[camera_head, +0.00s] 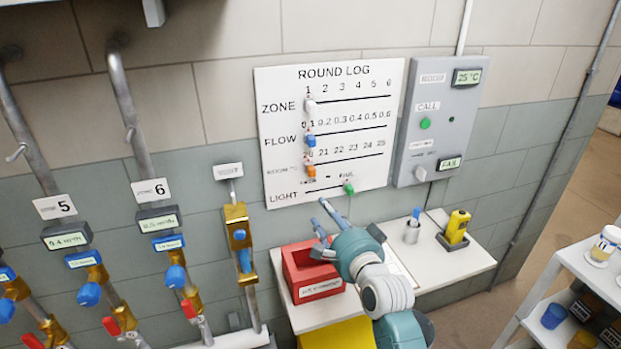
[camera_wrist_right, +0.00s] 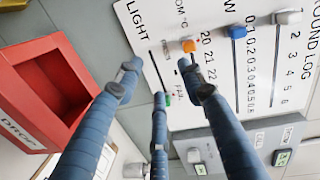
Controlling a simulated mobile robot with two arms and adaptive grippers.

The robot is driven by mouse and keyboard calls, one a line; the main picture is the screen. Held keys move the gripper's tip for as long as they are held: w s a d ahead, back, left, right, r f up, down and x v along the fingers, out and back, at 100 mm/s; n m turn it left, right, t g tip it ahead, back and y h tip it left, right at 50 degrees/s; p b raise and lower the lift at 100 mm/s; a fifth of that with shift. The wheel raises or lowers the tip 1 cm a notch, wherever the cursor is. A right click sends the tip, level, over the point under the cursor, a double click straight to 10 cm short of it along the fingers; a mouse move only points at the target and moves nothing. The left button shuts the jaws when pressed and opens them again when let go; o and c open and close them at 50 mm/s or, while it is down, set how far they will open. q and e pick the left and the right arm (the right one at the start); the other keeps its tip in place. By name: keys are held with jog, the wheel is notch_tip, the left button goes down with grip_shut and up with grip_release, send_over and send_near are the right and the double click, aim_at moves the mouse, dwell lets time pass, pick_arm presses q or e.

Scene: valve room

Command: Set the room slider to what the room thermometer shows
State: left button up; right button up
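The ROUND LOG board (camera_head: 390,85) hangs on the wall with rows ZONE, FLOW, ROOM °C and LIGHT. The orange room slider (camera_head: 311,172) is at the left end of its row, by 20; the scale runs to 25. It shows also in the right wrist view (camera_wrist_right: 189,46). The room thermometer display (camera_head: 467,77) on the grey panel reads 25 °C. My right gripper (camera_head: 325,215) is below the board, its fingers pointing up toward it. In the wrist view its fingers (camera_wrist_right: 165,80) are spread and empty, with the orange slider beyond the tips. My left gripper is not in view.
White zone slider (camera_head: 309,106), blue flow slider (camera_head: 310,141) and green light slider (camera_head: 348,187) are on the same board. A red bin (camera_head: 318,289), a cup (camera_head: 411,232) and a yellow device (camera_head: 457,227) stand on the shelf below. Pipes with valves are at left.

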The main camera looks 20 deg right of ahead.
jog(key=m+t, duration=0.1)
jog(key=m, duration=0.1)
send_near(313, 174)
jog(key=s, duration=0.1)
jog(key=shift+h, duration=0.3)
jog(key=w, duration=0.3)
jog(key=w+p, duration=0.1)
jog(key=w, duration=0.2)
jog(key=w+p, duration=0.1)
jog(key=w, duration=0.2)
jog(key=shift+w+a+f, duration=0.15)
jog(key=shift+w+a, duration=0.05)
jog(key=shift+a, duration=0.1)
jog(key=shift+w+f, duration=0.1)
jog(key=shift+w, duration=0.55)
jog(key=shift+c, duration=0.5)
grip_shut()
